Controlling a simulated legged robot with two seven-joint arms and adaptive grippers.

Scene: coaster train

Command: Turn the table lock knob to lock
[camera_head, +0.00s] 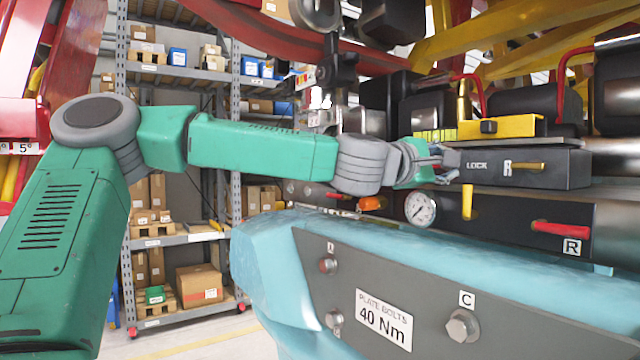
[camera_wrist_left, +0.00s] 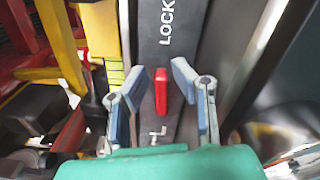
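The table lock knob (camera_wrist_left: 161,90) is a small red bar in the left wrist view. It lies along a dark box (camera_wrist_left: 172,55) below white "LOCK" lettering. My left gripper (camera_wrist_left: 150,82) is open, with one blue-grey finger on each side of the knob and visible gaps to it. In the head view my left gripper (camera_head: 446,162) is at the left end of the dark lock box (camera_head: 560,170), just left of its "LOCK" lettering, and the red knob is hidden there. My right gripper is not in view.
A pressure gauge (camera_head: 420,209) and a yellow handle (camera_head: 467,202) sit just below the gripper. A brass handle (camera_head: 530,167) is on the box face, and a red handle (camera_head: 560,229) is lower right. A pale blue beam (camera_head: 450,255) crosses in front. Shelves stand behind.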

